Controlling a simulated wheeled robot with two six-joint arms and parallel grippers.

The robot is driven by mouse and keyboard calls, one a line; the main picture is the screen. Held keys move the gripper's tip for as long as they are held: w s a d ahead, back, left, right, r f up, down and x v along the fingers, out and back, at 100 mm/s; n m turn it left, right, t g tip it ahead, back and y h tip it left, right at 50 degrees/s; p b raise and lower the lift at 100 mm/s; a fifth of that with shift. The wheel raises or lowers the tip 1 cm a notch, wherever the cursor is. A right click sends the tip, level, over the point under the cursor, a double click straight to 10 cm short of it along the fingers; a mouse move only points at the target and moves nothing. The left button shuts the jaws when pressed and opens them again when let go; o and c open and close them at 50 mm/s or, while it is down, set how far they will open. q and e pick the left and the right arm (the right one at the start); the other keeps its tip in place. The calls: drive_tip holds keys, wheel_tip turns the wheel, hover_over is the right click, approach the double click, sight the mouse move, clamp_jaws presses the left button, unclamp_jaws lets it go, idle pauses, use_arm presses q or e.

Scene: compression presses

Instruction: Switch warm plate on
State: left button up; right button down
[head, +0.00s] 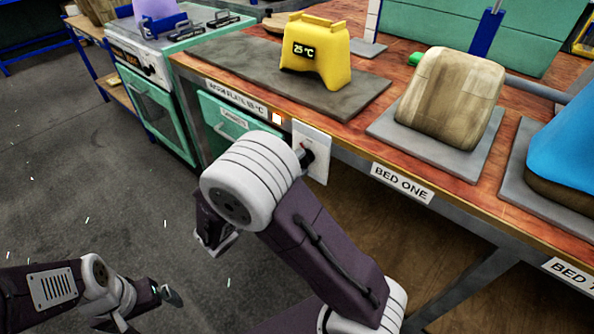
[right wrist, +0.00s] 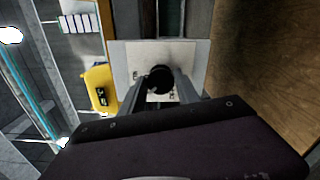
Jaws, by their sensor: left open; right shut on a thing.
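The warm plate (head: 350,100) is a flat dark grey slab on the wooden bench, with a "WARM PLATE" label (head: 235,97) on the bench edge below it. A white switch panel (head: 318,140) with a dark knob hangs on the bench front. In the right wrist view the round black knob (right wrist: 161,77) stands out from the panel (right wrist: 126,58). My right gripper (right wrist: 159,92) is shut on the knob, one finger each side. In the head view my arm hides most of this gripper. My left gripper (head: 172,295) is open and empty, low over the floor.
A yellow block (head: 325,70) reading 25 °C stands on the warm plate. A small orange-white square (head: 277,118) is on the bench edge. A beige block (head: 452,95) and a blue-topped block (head: 570,135) sit on beds at right. A green oven (head: 150,105) stands left.

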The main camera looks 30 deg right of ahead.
drive_tip(key=shift+f+m+b, duration=0.15)
drive_tip(key=shift+m+b, duration=1.95)
drive_tip(key=shift+m, duration=0.05)
drive_tip(key=shift+f+m+b, duration=0.15)
drive_tip(key=shift+m+b, duration=1.9)
drive_tip(key=shift+m, duration=0.1)
drive_tip(key=c, duration=0.9)
unclamp_jaws()
drive_tip(key=shift+r, duration=0.1)
